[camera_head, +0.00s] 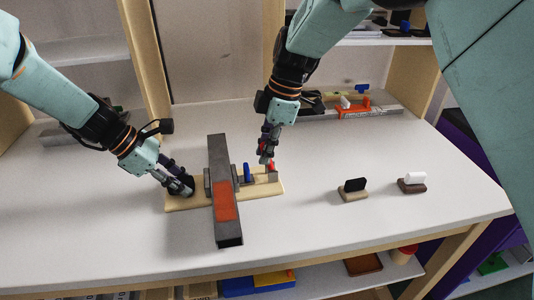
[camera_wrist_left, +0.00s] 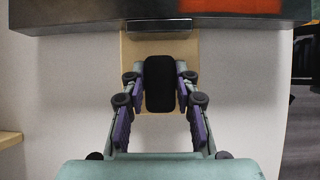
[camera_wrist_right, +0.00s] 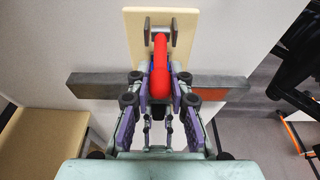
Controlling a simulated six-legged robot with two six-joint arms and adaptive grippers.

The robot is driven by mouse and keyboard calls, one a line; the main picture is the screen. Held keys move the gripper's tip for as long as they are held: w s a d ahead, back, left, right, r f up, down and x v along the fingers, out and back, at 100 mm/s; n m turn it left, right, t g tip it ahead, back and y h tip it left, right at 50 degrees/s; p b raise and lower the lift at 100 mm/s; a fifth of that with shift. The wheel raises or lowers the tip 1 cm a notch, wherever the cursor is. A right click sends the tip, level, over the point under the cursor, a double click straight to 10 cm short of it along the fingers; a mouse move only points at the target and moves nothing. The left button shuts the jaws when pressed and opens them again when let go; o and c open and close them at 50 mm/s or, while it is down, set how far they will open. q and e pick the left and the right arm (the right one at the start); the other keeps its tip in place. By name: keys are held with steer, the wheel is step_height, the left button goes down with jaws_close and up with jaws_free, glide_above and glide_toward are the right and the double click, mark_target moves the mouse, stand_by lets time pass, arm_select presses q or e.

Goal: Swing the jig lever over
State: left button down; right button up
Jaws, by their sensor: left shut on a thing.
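The jig has a pale wooden base (camera_head: 183,204) on the white table, with a long dark grey bar (camera_head: 218,155) bearing an orange-red patch lying across it. My left gripper (camera_head: 178,185) is shut on a black block (camera_wrist_left: 160,84) at the base's left end. A red lever (camera_wrist_right: 160,70) with a rounded top stands near the base's right end, beside a blue piece (camera_head: 247,172). My right gripper (camera_head: 266,150) points down at the lever. In the right wrist view its fingers (camera_wrist_right: 160,100) are open on either side of the red lever, with small gaps visible.
A black piece on a beige block (camera_head: 353,195) and a white piece on a brown block (camera_head: 411,187) stand to the right. An orange item (camera_head: 353,110) lies at the back. The table's front right is clear. Wooden rack posts (camera_head: 146,70) rise behind.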

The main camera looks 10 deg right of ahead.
jaws_close()
steer(key=shift+a+f+h, duration=0.25)
steer(key=shift+a+h, duration=0.25)
steer(key=shift+h, duration=0.3)
steer(key=shift+a+f+h, duration=0.25)
steer(key=shift+a+h, duration=0.25)
steer(key=shift+h, duration=0.3)
steer(key=shift+d, duration=0.1)
steer(key=shift+o, duration=2.4)
jaws_free()
steer(key=shift+s, duration=0.1)
